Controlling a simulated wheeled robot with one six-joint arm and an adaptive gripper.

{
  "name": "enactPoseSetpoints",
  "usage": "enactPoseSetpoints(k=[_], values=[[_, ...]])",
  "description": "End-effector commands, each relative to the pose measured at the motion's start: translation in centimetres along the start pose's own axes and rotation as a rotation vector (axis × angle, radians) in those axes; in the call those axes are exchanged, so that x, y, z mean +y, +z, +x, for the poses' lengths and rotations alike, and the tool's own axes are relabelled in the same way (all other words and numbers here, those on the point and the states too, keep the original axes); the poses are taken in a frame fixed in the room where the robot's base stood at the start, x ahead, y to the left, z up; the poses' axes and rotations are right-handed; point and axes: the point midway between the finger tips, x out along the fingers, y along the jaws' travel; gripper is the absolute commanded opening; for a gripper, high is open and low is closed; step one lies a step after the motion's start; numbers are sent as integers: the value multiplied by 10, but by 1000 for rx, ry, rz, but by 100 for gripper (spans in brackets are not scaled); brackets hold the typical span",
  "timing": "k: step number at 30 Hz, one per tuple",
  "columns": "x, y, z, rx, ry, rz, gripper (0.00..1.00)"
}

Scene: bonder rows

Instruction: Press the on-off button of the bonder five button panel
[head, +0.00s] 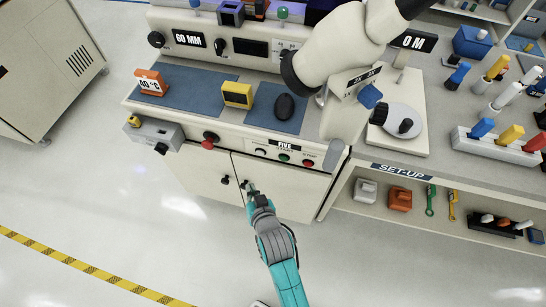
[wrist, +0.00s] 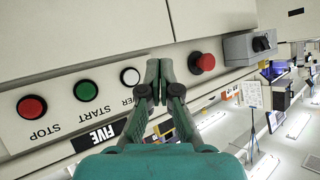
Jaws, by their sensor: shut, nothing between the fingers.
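The bonder five panel (head: 272,146) is on the front of the white bench, under a FIVE label. In the wrist view, upside down, it has a white button (wrist: 130,76) with a partly hidden label ending in "WER", a green START button (wrist: 86,90) and a red STOP button (wrist: 32,107). My gripper (head: 250,188) is below the panel in the head view, in front of the cabinet doors. In the wrist view my gripper (wrist: 159,64) is shut and empty, its tips just right of the white button. I cannot tell the gap to the panel.
A red mushroom button (head: 209,140) sits left of the panel, and a grey box (head: 155,133) is farther left. A microscope (head: 345,50) stands above the panel's right side. A SET-UP shelf (head: 400,170) is at the right. The floor in front is clear.

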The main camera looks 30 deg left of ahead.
Motion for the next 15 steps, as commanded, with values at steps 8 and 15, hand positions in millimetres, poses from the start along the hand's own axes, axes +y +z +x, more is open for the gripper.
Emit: enactPoseSetpoints(k=[8, 15], values=[[-14, -6, 10, -11, -19, -6, 0], [-13, -7, 10, -10, -18, -6, 0]])
